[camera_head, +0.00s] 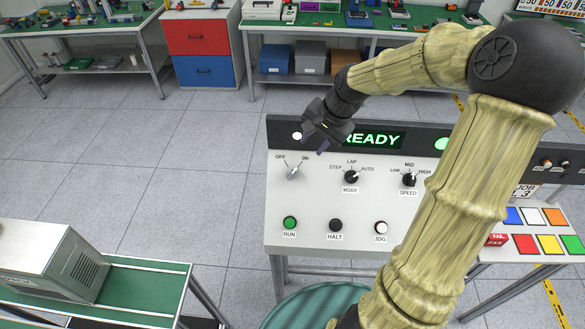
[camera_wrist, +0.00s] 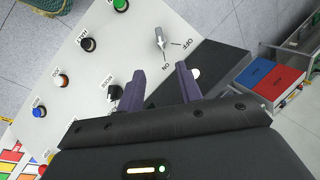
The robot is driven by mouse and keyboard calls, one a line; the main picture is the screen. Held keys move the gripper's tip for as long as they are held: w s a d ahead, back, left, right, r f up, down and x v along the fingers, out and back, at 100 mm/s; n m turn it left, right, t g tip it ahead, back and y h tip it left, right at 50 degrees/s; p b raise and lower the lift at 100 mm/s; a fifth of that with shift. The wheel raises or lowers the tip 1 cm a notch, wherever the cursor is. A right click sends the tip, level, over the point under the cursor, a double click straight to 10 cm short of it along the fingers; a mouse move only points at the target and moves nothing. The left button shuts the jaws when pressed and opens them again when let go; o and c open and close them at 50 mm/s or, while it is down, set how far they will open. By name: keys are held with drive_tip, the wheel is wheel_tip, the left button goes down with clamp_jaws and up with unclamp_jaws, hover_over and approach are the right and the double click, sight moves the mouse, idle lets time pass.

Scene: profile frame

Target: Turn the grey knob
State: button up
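The grey knob (camera_head: 293,172) sits at the upper left of the white control panel (camera_head: 260,215), below the OFF and ON labels. Its bar looks tilted toward the ON side, but it is too small to be certain. In the wrist view the grey knob (camera_wrist: 160,39) shows beyond the fingertips, toward the top of the picture. My gripper (camera_head: 316,141) hovers above the panel's upper left, up and to the right of the knob in the head view. In the wrist view my gripper (camera_wrist: 160,75) has its two purple fingers apart, with nothing between them.
The black MODE knob (camera_head: 351,177) and SPEED knob (camera_head: 408,180) are right of the grey knob. RUN (camera_head: 290,222), HALT (camera_head: 335,225) and JOG (camera_head: 380,227) buttons lie below. A READY display (camera_head: 375,138) stands along the back edge, near my gripper.

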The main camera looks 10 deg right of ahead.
sight(294, 171)
idle(0.3)
drive_tip(key=p+x, duration=0.2)
drive_tip(key=x, duration=1.5)
drive_tip(key=shift+a+f, duration=0.1)
drive_tip(key=shift+f, duration=0.1)
clamp_jaws()
